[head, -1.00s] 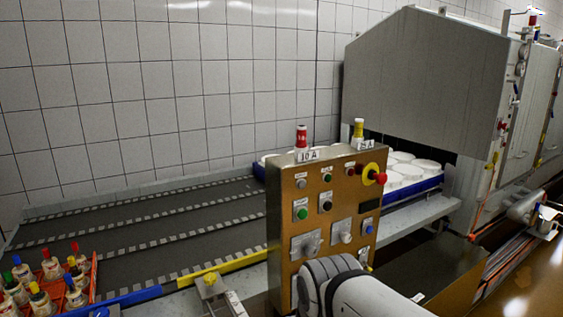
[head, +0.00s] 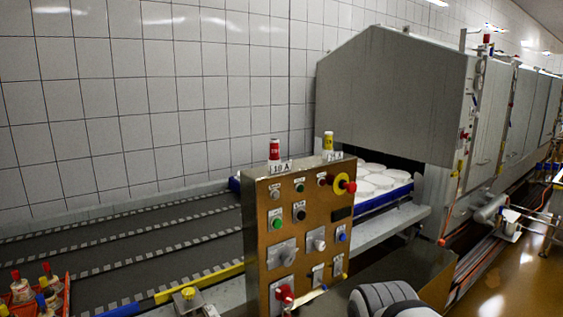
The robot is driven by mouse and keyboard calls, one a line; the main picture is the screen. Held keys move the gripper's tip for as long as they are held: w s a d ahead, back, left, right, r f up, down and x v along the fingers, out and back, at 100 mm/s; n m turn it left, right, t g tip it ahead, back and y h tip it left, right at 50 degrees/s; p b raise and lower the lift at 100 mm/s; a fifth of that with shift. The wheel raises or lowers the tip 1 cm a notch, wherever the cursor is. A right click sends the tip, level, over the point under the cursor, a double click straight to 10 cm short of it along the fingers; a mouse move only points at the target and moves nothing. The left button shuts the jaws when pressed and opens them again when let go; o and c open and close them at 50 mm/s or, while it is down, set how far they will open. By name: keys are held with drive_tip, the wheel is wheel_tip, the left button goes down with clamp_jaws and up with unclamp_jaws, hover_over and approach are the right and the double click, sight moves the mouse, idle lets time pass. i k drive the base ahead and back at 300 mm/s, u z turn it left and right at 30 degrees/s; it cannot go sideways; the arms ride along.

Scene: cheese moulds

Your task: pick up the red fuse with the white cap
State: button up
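A red fuse (head: 274,149) stands upright on the left of the top edge of the brass-coloured control panel (head: 262,240), behind a label reading 10 A. Its cap is too small to tell its colour surely. A yellow fuse (head: 328,141) stands upright to its right, behind another label. Part of my arm shows at the bottom edge, in front of the panel's lower right. My gripper is not in view.
An orange-red crate (head: 66,294) with several colour-topped bottles stands at the lower left. A dark conveyor (head: 110,245) runs behind the panel. White round moulds lie in a blue tray (head: 392,194) by the grey hooded machine (head: 395,100). A yellow-rimmed red button (head: 350,187) juts from the panel.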

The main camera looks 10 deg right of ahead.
sight(273, 143)
drive_tip(key=z, duration=0.1)
drive_tip(key=i, duration=1)
drive_tip(key=z, duration=0.05)
